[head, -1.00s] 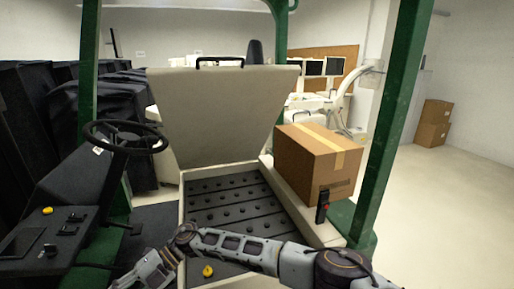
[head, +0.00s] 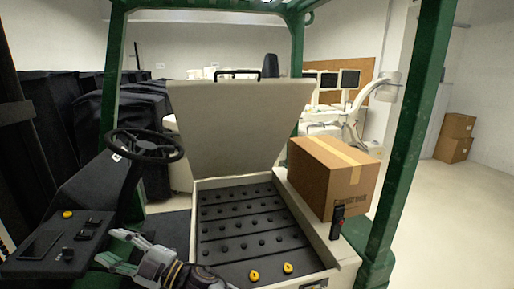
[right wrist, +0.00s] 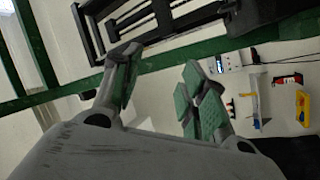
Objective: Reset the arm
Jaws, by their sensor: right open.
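My right gripper (head: 112,248) shows at the lower left of the head view, beside the control panel and in front of the open compartment. Its two green-padded fingers are spread apart, with nothing between them. Its arm comes up from the bottom edge; the rest of the arm is out of the picture. In the right wrist view the same gripper (right wrist: 163,62) is open and empty, in front of a pale wall with small hung items. My left gripper is not in view.
A green-framed vehicle has a steering wheel (head: 144,146), a control panel (head: 47,254) and a raised lid (head: 240,125) over a dark battery block (head: 240,222). A cardboard box (head: 348,185) sits to its right. Open floor (head: 445,215) lies at the far right.

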